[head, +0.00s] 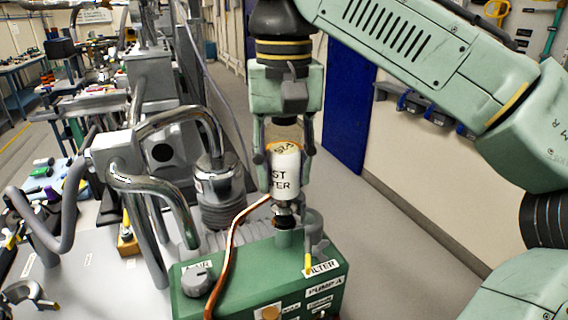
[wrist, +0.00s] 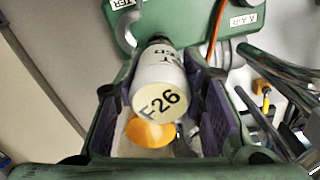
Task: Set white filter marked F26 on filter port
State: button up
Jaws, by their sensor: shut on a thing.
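The white filter (head: 285,172) is upright in my gripper (head: 287,160), its side lettering partly hidden by a finger. In the wrist view the filter (wrist: 160,68) shows its pale round end marked F26, between the two purple-lined fingers of my gripper (wrist: 160,105). The fingers are shut on its sides. I cannot tell whether fitting and port touch. A label (head: 321,268) reading FILTER is beside the port.
A copper-coloured hose (head: 232,245) rises close on the left of the port. A grey knob (head: 197,281) is on the box's left. Shiny bent pipes (head: 150,185) and a ribbed metal vessel (head: 220,190) stand further left. The floor at right is clear.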

jog(key=shift+f+b, duration=0.3)
jog(key=shift+f, duration=0.3)
dwell(0.3)
jog(key=o, duration=1.4)
jog(key=shift+c, duration=0.2)
